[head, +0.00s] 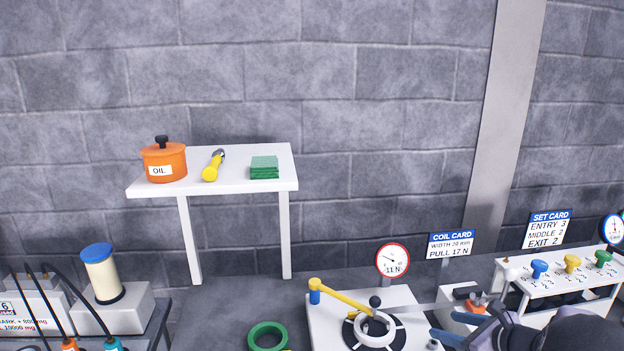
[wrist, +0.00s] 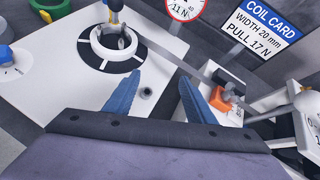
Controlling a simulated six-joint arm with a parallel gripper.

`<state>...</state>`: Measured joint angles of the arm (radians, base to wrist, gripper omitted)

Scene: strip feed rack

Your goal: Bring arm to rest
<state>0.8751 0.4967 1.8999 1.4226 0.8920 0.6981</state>
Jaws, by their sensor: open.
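My gripper (wrist: 160,95) is open in the wrist view, its two blue fingers apart with nothing between them. It hovers over the right edge of the white coil stand (wrist: 62,110). In the head view my gripper (head: 452,335) shows at the lower right, partly cut off by the bottom edge. The white ring-shaped coil (head: 376,329) sits on a black-and-white disc on the stand. A strip (wrist: 180,55) runs from the coil to the right. A yellow arm with a blue end (head: 340,296) reaches over the stand.
An orange clamp (wrist: 222,97) stands close right of my gripper. A dial (head: 392,262) reading 11 N and a coil card (head: 451,245) stand behind. A rack with coloured knobs (head: 571,264) is at right. A green ring (head: 267,337) lies left.

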